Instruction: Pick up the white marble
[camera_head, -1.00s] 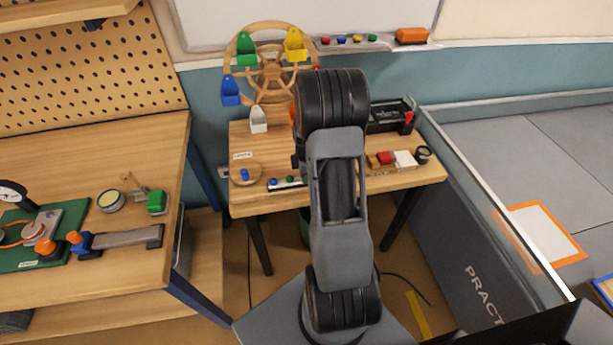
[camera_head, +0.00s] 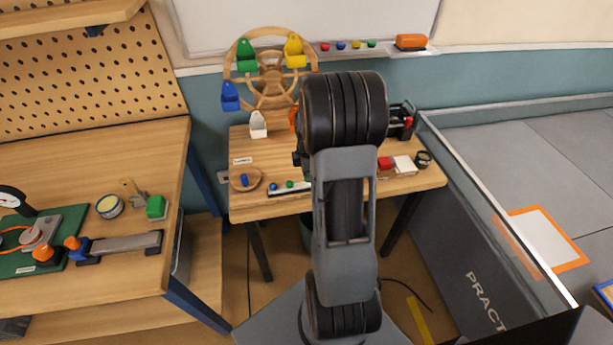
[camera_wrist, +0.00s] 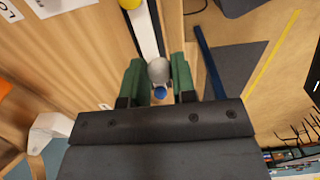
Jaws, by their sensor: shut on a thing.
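The white marble (camera_wrist: 159,70) shows pale grey-white in the wrist view, between the two green fingers of my gripper (camera_wrist: 158,67). My gripper is shut on it, with a finger on each side. A blue ball (camera_wrist: 160,92) shows just below it in the wrist view, partly covered. The dark and white rail (camera_wrist: 146,30) runs up from the fingers in that view. In the head view the rail holds a blue marble (camera_head: 273,186) and a green marble (camera_head: 290,184). There my arm hides my fingers and the white marble.
A round wooden dish (camera_head: 252,184) with a blue piece sits left of the rail. A wooden wheel with coloured buckets (camera_head: 247,62) stands at the back.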

